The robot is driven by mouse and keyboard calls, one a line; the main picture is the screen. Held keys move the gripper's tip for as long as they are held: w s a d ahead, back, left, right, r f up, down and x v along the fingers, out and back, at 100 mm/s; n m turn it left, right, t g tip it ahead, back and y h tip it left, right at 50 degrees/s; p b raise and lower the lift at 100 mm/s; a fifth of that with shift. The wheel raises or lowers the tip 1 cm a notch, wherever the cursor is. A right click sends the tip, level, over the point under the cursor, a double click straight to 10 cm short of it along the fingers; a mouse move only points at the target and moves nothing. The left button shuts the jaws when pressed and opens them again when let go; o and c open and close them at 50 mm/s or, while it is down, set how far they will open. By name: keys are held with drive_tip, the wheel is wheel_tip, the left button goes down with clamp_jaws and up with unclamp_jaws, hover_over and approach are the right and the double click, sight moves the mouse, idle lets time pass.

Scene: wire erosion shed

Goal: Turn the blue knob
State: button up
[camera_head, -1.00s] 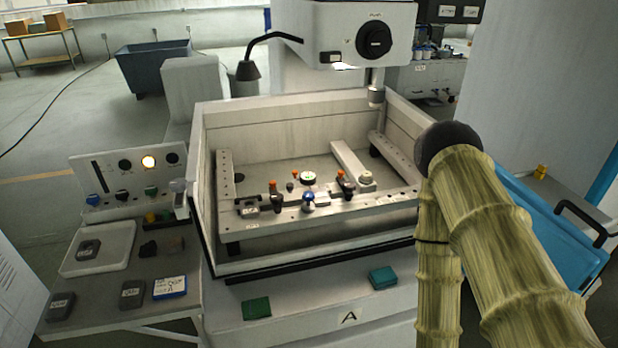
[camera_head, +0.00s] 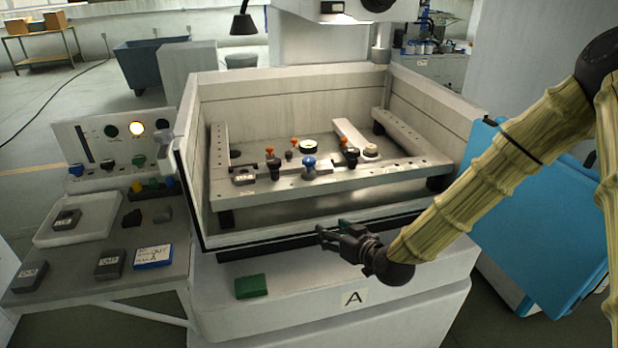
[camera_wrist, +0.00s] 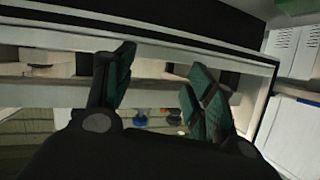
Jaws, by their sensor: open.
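A knob with a blue top (camera_head: 309,163) stands on the front bar of the clamping frame inside the machine's white tank. A small blue spot (camera_wrist: 140,118) shows between my fingers in the wrist view, probably this same knob. A second blue knob (camera_head: 76,170) sits at the left end of the control panel on the left. My gripper (camera_head: 328,233) is open and empty. It is in front of the tank's front wall, below and slightly right of the blue-topped knob, and apart from it. In the wrist view my open fingers (camera_wrist: 163,80) show dark green pads.
Black knobs (camera_head: 274,168) and orange-topped clamps stand near the blue-topped knob. The tank's front wall (camera_head: 320,240) lies between my gripper and the frame. A green block (camera_head: 251,286) lies on the front ledge. The left bench (camera_head: 60,303) holds a tray and several blocks.

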sight(313, 163)
drive_tip(key=w+r+n+t+y+b, duration=0.1)
drive_tip(key=w+r+t, duration=0.15)
drive_tip(key=r, duration=0.45)
drive_tip(key=w+r+n+t+y+b, duration=0.1)
drive_tip(key=w+r+b, duration=0.1)
drive_tip(key=w+r, duration=0.3)
drive_tip(key=x, duration=0.3)
drive_tip(key=p+x, duration=0.1)
drive_tip(key=x, duration=0.3)
drive_tip(key=a+r+p+x, duration=0.1)
drive_tip(key=x, duration=0.2)
drive_tip(key=shift+s+a, duration=0.15)
drive_tip(key=shift+s, duration=0.05)
drive_tip(key=c, duration=1.1)
